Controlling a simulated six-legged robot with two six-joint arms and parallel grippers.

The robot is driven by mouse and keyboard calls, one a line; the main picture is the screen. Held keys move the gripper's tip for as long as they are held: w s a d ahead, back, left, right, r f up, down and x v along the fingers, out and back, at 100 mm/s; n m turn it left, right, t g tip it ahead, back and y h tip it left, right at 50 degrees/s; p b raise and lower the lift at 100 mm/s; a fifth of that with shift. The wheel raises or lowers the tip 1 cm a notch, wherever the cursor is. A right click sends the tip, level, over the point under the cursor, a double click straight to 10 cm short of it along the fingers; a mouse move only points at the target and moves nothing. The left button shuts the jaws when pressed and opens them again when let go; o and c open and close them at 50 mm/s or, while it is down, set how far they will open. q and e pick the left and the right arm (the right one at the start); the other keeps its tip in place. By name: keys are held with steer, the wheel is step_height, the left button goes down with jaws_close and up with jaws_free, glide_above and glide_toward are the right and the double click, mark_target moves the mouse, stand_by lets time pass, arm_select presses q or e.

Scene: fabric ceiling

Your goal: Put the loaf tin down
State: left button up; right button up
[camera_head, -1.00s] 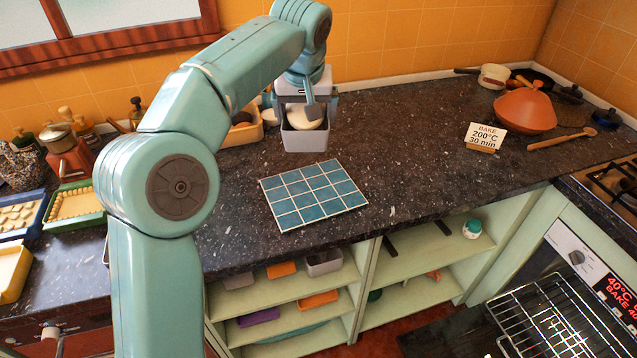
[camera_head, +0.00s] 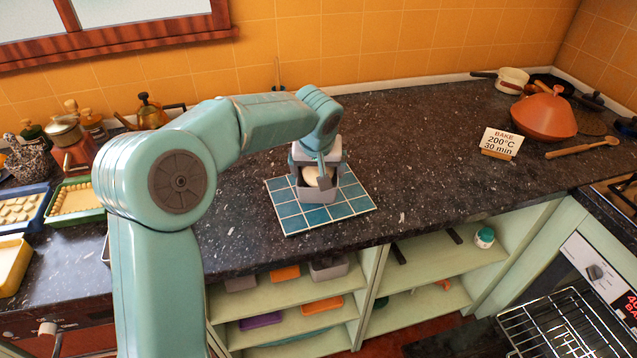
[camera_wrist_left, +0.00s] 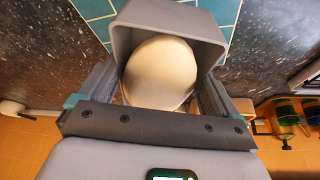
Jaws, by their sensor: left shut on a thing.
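The grey loaf tin (camera_head: 317,194) holds pale dough (camera_head: 318,177) and is over the blue tiled mat (camera_head: 350,205) on the dark counter. My left gripper (camera_head: 318,160) is above the tin and shut on it. In the left wrist view the tin (camera_wrist_left: 207,22) is between the two fingers, with the dough (camera_wrist_left: 160,72) rounded inside it and blue tiles beyond. I cannot tell whether the tin's base touches the tiles. My right gripper is not in view.
A bake card (camera_head: 500,142) and an orange tagine (camera_head: 544,115) stand at the right. Yellow and green trays (camera_head: 75,203) are at the left. Shelves (camera_head: 290,315) and an oven rack (camera_head: 560,325) are below. The counter right of the mat is clear.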

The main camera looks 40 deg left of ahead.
arm_select(q)
steer(key=x, duration=0.3)
steer(key=shift+s+d+f, duration=0.15)
steer(key=shift+s+f, duration=0.1)
steer(key=shift+f, duration=0.75)
steer(key=shift+f, duration=0.15)
steer(key=o, duration=1.2)
steer(key=shift+d, duration=0.1)
steer(key=shift+c, duration=0.2)
steer(key=shift+r, duration=0.35)
steer(key=v, duration=1.1)
steer(key=shift+s+r+b, duration=0.2)
steer(key=shift+r+b, duration=0.05)
steer(key=shift+b, duration=0.05)
